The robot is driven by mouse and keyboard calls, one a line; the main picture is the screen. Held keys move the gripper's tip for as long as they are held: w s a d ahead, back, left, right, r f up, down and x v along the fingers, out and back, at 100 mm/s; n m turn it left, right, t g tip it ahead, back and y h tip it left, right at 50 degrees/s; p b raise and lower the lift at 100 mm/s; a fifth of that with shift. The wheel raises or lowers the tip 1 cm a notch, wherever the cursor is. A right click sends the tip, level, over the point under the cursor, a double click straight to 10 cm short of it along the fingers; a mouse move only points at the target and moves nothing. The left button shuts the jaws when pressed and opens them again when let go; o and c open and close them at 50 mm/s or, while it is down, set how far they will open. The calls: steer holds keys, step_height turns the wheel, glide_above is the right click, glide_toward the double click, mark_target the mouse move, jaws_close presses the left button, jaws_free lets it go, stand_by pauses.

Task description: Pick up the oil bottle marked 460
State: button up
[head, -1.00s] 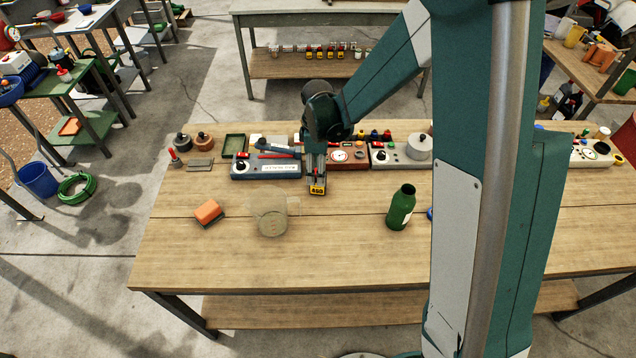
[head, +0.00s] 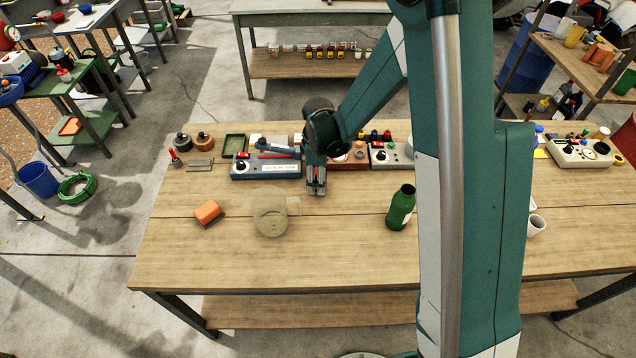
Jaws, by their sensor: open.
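My gripper (head: 316,190) points down over the middle of the workbench, just in front of the grey-blue instrument box. Its jaws are open, with grey fingertips and a little red at them. No label reading 460 shows now, and I cannot tell whether a small bottle is hidden between or behind the fingers. A green bottle (head: 401,208) stands upright to the right of my gripper, apart from it. Its pale label is too small to read.
A clear container (head: 270,222) and an orange sponge-like block (head: 208,211) are left of my gripper. Instrument boxes, including the grey-blue one (head: 266,166), line the back. White cups (head: 535,224) are at right. The bench front is clear. Small labelled containers (head: 318,52) stand on a far shelf.

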steer(key=c, duration=1.1)
steer(key=shift+r, duration=0.15)
steer(key=shift+r, duration=4.9)
